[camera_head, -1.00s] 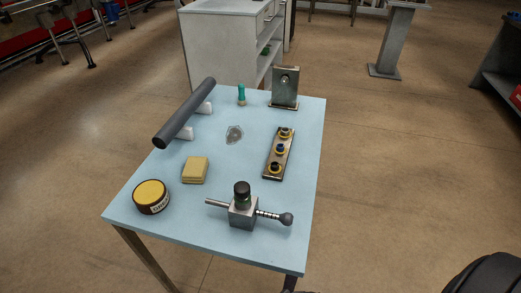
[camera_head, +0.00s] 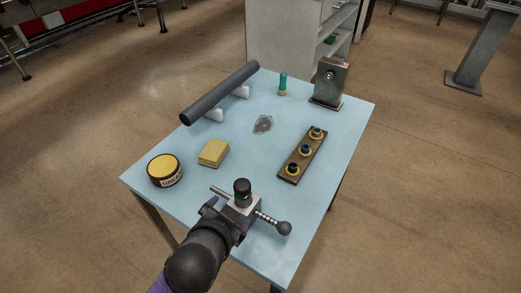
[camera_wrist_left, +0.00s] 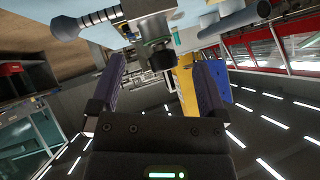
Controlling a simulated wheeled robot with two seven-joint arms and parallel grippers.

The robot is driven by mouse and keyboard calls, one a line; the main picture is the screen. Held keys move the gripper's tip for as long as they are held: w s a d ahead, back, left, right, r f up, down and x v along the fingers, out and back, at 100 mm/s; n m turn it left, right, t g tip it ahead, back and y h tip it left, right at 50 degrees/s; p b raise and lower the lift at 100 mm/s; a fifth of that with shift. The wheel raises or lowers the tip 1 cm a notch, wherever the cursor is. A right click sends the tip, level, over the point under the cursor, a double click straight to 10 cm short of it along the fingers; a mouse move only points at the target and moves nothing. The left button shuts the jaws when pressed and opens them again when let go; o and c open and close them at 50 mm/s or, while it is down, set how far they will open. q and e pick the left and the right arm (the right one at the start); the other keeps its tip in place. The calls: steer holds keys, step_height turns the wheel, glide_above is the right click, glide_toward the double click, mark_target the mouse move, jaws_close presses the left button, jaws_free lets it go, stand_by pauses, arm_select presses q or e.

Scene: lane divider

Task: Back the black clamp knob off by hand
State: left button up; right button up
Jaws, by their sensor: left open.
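The black clamp knob (camera_head: 242,186) stands upright on top of a grey metal block (camera_head: 238,204) near the table's front edge. A thin rod sticks out of the block on one side, and a ribbed rod with a dark ball end (camera_head: 284,228) on the other. My left gripper (camera_head: 226,214) is open at the near side of the block. In the left wrist view the knob (camera_wrist_left: 162,61) shows between the two spread fingers (camera_wrist_left: 156,72), with gaps on both sides. I cannot tell how deep it sits between them. My right gripper is not in view.
On the blue table (camera_head: 215,187) are a grease tin (camera_head: 165,171), a yellow sponge (camera_head: 213,153), a dark pipe on white supports (camera_head: 220,92), a tray with several ringed parts (camera_head: 303,155), a green-topped item (camera_head: 283,83) and a metal bracket (camera_head: 330,83).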

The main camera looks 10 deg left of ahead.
arm_select(q)
steer(key=w+d+r+m+t+h, duration=0.4)
steer(key=d+r+m, duration=0.15)
steer(key=r, duration=0.25)
steer(key=w+d+r+m+t+h, duration=0.4)
steer(key=r+m, duration=0.2)
steer(key=r, duration=0.2)
steer(key=s+d+r+m+g+h, duration=0.25)
steer(key=d+m+g+h, duration=0.4)
steer(key=m, duration=0.55)
steer(key=s+d+r+m+g+h, duration=0.1)
steer(key=s+d+m+g+h, duration=0.2)
steer(key=d+m+g+h, duration=0.65)
steer(key=m+g+y, duration=0.3)
steer(key=m+y, duration=1.1)
steer(key=y, duration=1)
glide_above(242, 184)
step_height(242, 184, down, 10)
steer(key=shift+f, duration=0.2)
step_height(242, 184, down, 10)
steer(key=shift+r+b, duration=0.25)
steer(key=shift+b, duration=0.85)
jaws_close()
steer(key=n, duration=1.2)
steer(key=shift+r, duration=0.1)
steer(key=shift+c, duration=1.5)
jaws_free()
